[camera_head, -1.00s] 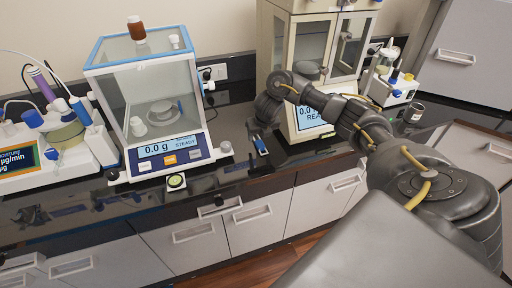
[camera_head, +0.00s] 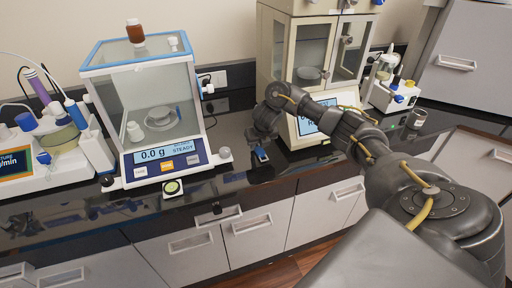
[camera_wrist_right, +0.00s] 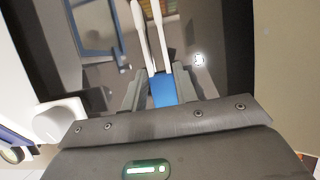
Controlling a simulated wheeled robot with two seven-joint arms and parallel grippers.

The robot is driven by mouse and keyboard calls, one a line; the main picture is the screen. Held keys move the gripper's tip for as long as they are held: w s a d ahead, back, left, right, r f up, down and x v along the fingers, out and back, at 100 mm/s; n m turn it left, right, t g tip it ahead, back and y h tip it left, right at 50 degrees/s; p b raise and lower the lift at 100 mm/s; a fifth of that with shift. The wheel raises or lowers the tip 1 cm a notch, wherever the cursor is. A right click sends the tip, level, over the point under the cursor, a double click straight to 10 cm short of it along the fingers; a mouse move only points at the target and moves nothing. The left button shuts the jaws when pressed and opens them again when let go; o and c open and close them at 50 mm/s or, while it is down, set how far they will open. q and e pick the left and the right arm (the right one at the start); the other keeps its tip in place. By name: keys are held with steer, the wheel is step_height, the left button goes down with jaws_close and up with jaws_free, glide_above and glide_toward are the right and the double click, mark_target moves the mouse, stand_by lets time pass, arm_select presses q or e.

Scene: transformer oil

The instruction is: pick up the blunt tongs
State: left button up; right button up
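The blunt tongs (camera_wrist_right: 163,92) have a blue handle end and two long white prongs in the right wrist view. They lie over the dark glossy counter. My right gripper (camera_wrist_right: 160,84) has its two fingers spread, one on each side of the blue end. Small gaps seem to remain between the fingers and the handle. In the head view, my right gripper (camera_head: 262,150) is low at the counter, with a small blue part of the tongs (camera_head: 262,156) showing beside it. The prongs are hard to make out there. My left gripper is out of view.
A glass-walled balance (camera_head: 165,158) reading 0.0 g stands left of the right gripper. A beige cabinet-like device (camera_head: 294,128) stands close behind my right arm. A small round item on a pad (camera_head: 173,187) lies near the counter's front edge. A titrator (camera_head: 75,160) is far left.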

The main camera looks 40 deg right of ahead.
mark_target(258, 147)
steer(key=c, duration=0.3)
step_height(258, 147, up, 5)
steer(key=p, duration=0.4)
steer(key=shift+p, duration=0.3)
